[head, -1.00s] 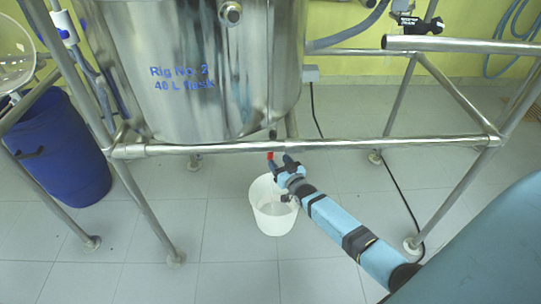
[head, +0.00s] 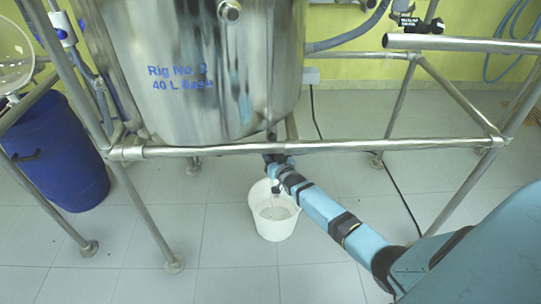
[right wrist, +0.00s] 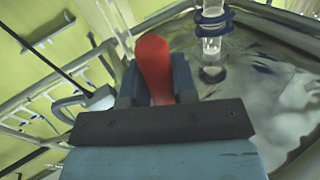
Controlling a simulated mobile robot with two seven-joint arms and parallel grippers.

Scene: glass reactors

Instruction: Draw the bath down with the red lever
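The red lever (right wrist: 154,66) stands between the two fingers of my right gripper (right wrist: 156,82) in the right wrist view, with a finger close against each side. The gripper looks shut on it. In the head view my right gripper (head: 276,160) is under the steel bath (head: 190,60) marked "Rig No. 2", just below the front frame rail, and it hides the lever. A white bucket (head: 276,228) stands on the floor below the gripper. My left gripper is not in view.
A horizontal steel rail (head: 390,145) crosses in front of the bath, just above my right gripper. Slanting frame legs stand at both sides. A blue drum (head: 62,165) stands at the left. A black cable (head: 398,190) lies on the floor at the right.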

